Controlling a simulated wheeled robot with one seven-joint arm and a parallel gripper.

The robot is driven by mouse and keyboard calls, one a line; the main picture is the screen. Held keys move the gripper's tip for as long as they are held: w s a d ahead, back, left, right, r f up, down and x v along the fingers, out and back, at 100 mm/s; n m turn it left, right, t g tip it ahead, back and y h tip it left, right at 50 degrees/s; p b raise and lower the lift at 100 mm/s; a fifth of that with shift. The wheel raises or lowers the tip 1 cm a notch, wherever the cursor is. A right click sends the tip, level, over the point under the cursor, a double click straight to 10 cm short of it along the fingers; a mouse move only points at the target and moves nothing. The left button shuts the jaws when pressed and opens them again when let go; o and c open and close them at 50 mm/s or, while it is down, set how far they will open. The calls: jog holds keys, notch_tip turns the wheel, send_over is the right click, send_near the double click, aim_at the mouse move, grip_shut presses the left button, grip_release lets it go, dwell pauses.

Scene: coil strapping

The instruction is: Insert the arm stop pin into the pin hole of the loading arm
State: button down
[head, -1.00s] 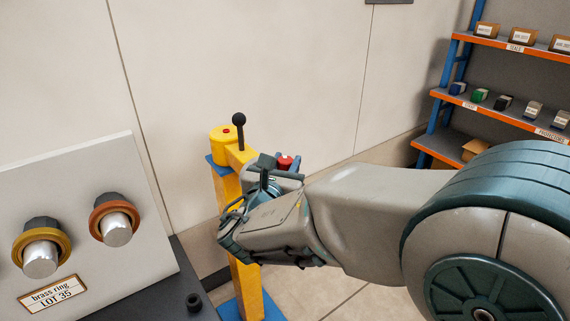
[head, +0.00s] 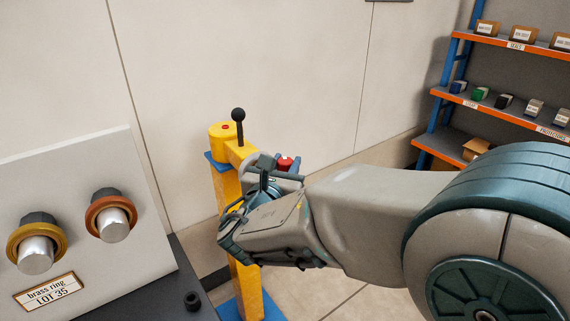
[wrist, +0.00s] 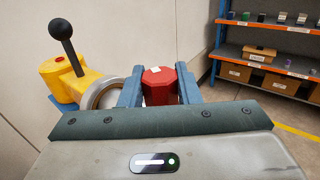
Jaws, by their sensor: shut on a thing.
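The arm stop pin shows as a red faceted head (wrist: 160,86) between the two blue fingers of my gripper (wrist: 158,92) in the wrist view. My gripper is shut on it. In the head view the red head (head: 285,163) shows just beyond my wrist. The pin's lower part is hidden. The yellow loading arm (wrist: 90,82) lies just left of the fingers, with a pale metal ring at its near end and a black ball-topped lever (wrist: 62,32). In the head view the loading arm (head: 238,153) sits on a yellow post. I cannot see the pin hole.
A grey panel (head: 75,165) with brass rings on pegs stands at the left. A blue and orange shelf (head: 490,97) with boxes stands at the back right. A pale wall (head: 290,70) is close behind the post.

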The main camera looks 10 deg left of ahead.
jog(key=shift+f+b, duration=1.25)
jog(key=shift+f, duration=0.2)
jog(key=c, duration=1)
grip_release()
jog(key=shift+s, duration=0.15)
